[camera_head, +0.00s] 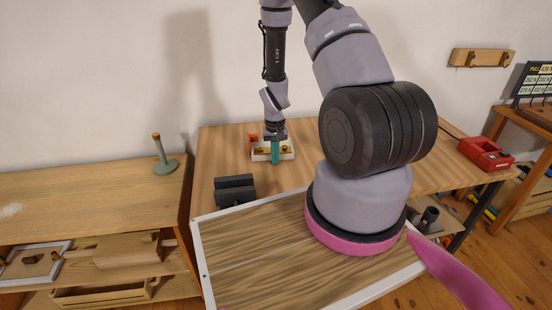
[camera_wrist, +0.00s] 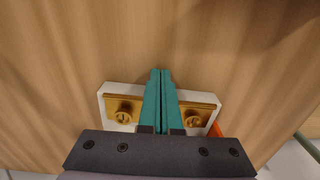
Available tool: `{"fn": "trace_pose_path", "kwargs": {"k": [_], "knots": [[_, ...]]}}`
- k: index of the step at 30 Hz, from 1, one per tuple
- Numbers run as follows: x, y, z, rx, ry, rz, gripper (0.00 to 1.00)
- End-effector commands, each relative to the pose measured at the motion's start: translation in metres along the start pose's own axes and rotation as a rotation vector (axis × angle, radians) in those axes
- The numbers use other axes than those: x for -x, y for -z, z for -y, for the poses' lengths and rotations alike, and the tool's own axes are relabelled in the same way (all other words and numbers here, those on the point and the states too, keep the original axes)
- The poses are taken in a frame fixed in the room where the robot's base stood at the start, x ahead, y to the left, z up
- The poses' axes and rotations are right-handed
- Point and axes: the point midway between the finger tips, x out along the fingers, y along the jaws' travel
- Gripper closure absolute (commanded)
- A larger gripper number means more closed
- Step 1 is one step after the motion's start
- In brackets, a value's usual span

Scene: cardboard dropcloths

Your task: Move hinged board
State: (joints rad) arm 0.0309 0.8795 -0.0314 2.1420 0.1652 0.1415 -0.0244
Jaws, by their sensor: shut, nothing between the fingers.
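A small white board (camera_head: 287,157) with brass-coloured fittings lies on the wooden table; I take it to be the hinged board. In the wrist view the white board (camera_wrist: 105,101) carries a brass plate with a round knob on the left (camera_wrist: 124,109) and another on the right (camera_wrist: 196,115). My gripper (camera_head: 275,161) points down over its middle. In the wrist view my gripper's teal fingers (camera_wrist: 160,73) are together with nothing between them, and they hide the board's centre. I cannot tell whether they touch the board.
An orange-red block (camera_head: 253,142) is beside the board. A red device (camera_head: 484,153) is at the far right. A lower cabinet at left holds a green stand (camera_head: 164,162).

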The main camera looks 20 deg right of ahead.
Motion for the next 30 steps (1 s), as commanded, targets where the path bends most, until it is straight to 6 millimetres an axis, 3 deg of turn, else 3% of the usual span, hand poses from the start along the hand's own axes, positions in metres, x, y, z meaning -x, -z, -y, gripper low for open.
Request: {"fn": "trace_pose_path", "kwargs": {"k": [14,20,30], "knots": [[0.001,0.008,0.000,0.001,0.000,0.000,1.00],[0.001,0.028,0.000,0.001,0.000,-0.002,1.00],[0.001,0.027,0.000,0.001,0.000,0.000,1.00]]}}
